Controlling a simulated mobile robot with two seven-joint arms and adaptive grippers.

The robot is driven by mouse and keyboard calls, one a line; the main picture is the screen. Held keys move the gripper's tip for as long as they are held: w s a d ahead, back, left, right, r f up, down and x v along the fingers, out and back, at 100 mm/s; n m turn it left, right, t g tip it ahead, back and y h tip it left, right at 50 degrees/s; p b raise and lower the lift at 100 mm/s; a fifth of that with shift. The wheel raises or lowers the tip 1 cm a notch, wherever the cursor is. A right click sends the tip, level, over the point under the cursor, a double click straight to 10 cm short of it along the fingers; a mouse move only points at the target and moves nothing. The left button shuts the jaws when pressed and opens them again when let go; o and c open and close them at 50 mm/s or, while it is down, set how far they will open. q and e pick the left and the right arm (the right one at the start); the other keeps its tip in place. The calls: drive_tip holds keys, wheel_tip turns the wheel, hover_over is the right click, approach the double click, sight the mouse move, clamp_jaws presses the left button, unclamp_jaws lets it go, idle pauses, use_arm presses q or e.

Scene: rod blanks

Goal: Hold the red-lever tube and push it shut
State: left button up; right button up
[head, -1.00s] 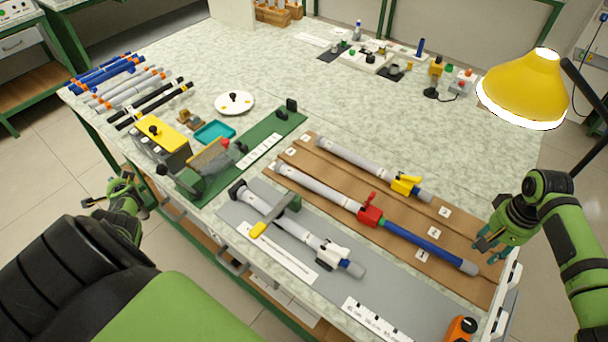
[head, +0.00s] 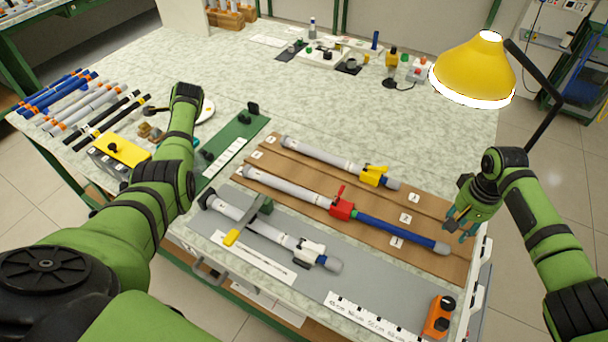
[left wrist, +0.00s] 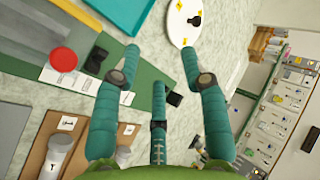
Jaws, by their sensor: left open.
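The red-lever tube lies on the brown board (head: 420,213) in the head view. It has a pale grey outer tube (head: 285,187), a red clamp with a raised lever (head: 342,209) and a blue inner rod (head: 400,233) sticking well out to the right. My left gripper is open and empty in the left wrist view (left wrist: 160,52), above the worktop beyond the board's left end; my arm hides its fingers in the head view. My right gripper (head: 460,228) is open and empty above the blue rod's right end, apart from it.
A yellow-lever tube (head: 320,155) lies behind, a white-clamp tube (head: 280,235) in front on the grey mat (head: 385,290). A yellow lamp (head: 475,65) stands at the back right. An orange device (head: 438,315) sits at front right. The worktop's middle is clear.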

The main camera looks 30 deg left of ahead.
use_arm(q)
drive_tip(key=w+d+r+m+t+h, duration=0.1)
drive_tip(key=w+d+r+m+h, duration=0.15)
drive_tip(key=w+d+r, duration=0.4)
drive_tip(key=w+d+r+m+t+h, duration=0.1)
drive_tip(key=w+d+r+m, duration=0.15)
drive_tip(key=d, duration=0.65)
drive_tip(key=w+d+r+m+t+h, duration=0.1)
drive_tip(key=w+d+r+m+h, duration=0.2)
drive_tip(key=w+d, duration=0.4)
drive_tip(key=m+g, duration=0.7)
hover_over(340, 194)
drive_tip(key=w, duration=0.2)
drive_tip(key=f, duration=1.5)
drive_tip(key=shift+s+d, duration=0.1)
drive_tip(key=shift+s, duration=0.15)
drive_tip(key=shift+s+d+f, duration=0.15)
drive_tip(key=shift+s+f, duration=0.05)
drive_tip(key=shift+f, duration=0.1)
drive_tip(key=shift+a+f, duration=0.2)
drive_tip(key=shift+f, duration=1.5)
drive_tip(key=shift+a+f, duration=0.2)
drive_tip(key=shift+f, duration=1.45)
drive_tip(key=shift+c, duration=0.4)
clamp_jaws()
use_arm(e)
drive_tip(key=o, duration=0.5)
